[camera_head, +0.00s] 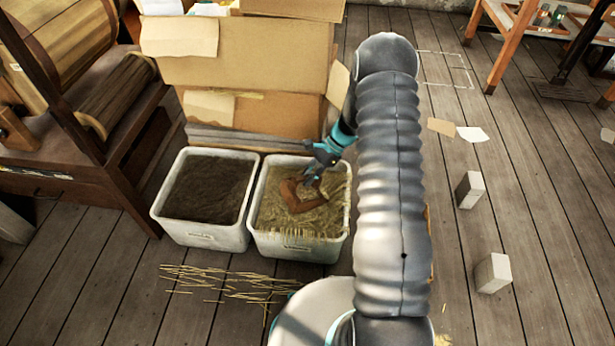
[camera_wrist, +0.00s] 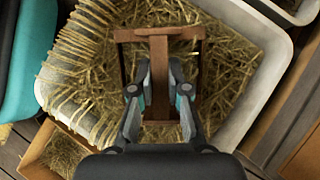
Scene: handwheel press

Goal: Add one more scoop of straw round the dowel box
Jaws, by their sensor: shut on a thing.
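My gripper (camera_head: 318,168) is shut on the handle of a brown wooden scoop (camera_head: 300,197) over the right-hand white bin (camera_head: 296,249). The bin holds yellow straw (camera_head: 325,214). In the wrist view my gripper (camera_wrist: 159,84) has the scoop's handle between its fingers, and the scoop's frame (camera_wrist: 128,36) rests at or in the straw (camera_wrist: 228,62). How deep it sits and how much it carries I cannot tell. A wooden box with some straw in it (camera_wrist: 30,165) shows at the lower left of the wrist view; I see no dowel there. My arm hides much of the head view.
A white bin of dark material (camera_head: 205,190) stands left of the straw bin. Cardboard boxes (camera_head: 235,65) stand behind both. Loose straw (camera_head: 225,283) lies on the floor in front. Two pale blocks (camera_head: 492,273) stand on the right, with clear floor around them.

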